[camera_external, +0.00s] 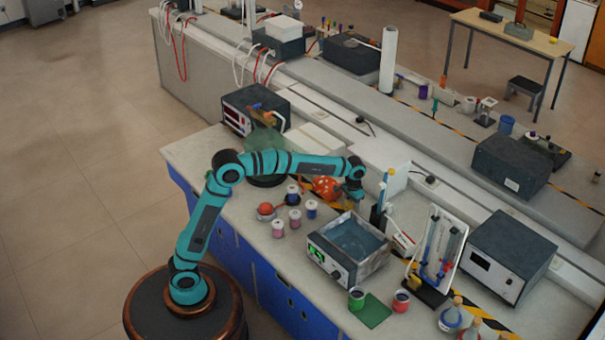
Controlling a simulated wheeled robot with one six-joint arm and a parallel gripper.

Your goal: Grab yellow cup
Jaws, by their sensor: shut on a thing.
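My gripper (356,196) is at the end of the teal arm, low over the middle of the bench. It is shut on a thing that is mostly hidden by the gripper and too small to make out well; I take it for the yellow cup. No other yellow cup shows clearly. I cannot tell whether the held thing touches the bench. An orange-red thing with pale spots (325,187) lies just left of the gripper.
A grey water bath (350,250) stands just below the gripper. Several small pink and blue jars (295,218) stand to the left. A tube rack (440,250) and a dark box (510,255) are on the right. A raised ledge runs behind.

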